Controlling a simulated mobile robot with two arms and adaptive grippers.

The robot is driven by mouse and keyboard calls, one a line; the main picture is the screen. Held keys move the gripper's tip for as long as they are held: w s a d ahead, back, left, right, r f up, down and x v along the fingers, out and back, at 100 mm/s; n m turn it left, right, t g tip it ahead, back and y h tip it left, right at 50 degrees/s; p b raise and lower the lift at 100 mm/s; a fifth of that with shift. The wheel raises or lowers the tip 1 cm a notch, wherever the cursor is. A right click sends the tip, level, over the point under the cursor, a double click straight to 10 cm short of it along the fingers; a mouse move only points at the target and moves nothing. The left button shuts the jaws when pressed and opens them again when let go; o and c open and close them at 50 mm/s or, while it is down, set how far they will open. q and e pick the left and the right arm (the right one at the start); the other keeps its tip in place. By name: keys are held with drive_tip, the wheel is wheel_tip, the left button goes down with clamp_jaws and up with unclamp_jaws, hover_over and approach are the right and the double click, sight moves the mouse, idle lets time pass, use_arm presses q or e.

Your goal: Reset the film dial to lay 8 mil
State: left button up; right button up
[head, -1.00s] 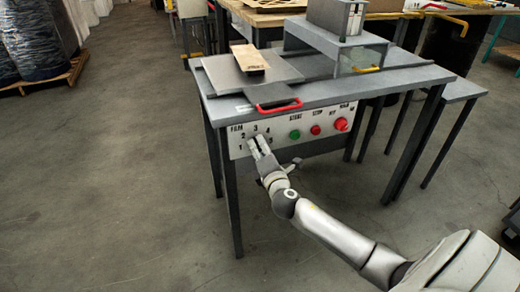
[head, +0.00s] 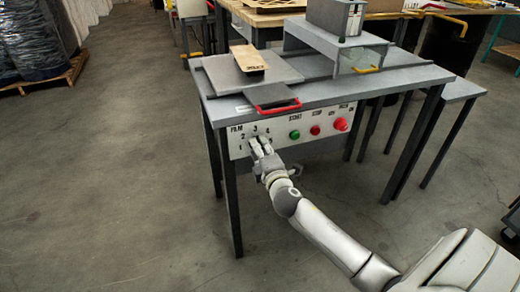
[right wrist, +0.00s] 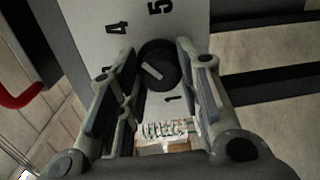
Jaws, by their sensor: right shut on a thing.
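The film dial (right wrist: 158,65) is a round black knob with a short white mark, on the white control panel (head: 285,148). In the right wrist view the numerals 4, 5 and 1 show around it. The white mark slants from upper left to lower right; I cannot tell for sure which numeral it indicates. My right gripper (head: 256,143) is at the left part of the panel, covering the dial in the head view. In the right wrist view its fingers (right wrist: 160,78) stand either side of the dial, shut on it. My left gripper is not in view.
A green button (head: 294,135) and red buttons (head: 341,124) sit right of the dial. A red handle (head: 277,106) juts out above the panel.

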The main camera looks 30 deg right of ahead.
drive_tip(key=shift+d+r, duration=0.25)
drive_tip(key=o, duration=1)
drive_tip(key=shift+w+f, duration=0.15)
drive_tip(key=shift+f, duration=0.05)
drive_tip(key=shift+o, duration=0.2)
drive_tip(key=shift+a, duration=0.15)
drive_tip(key=v, duration=1.2)
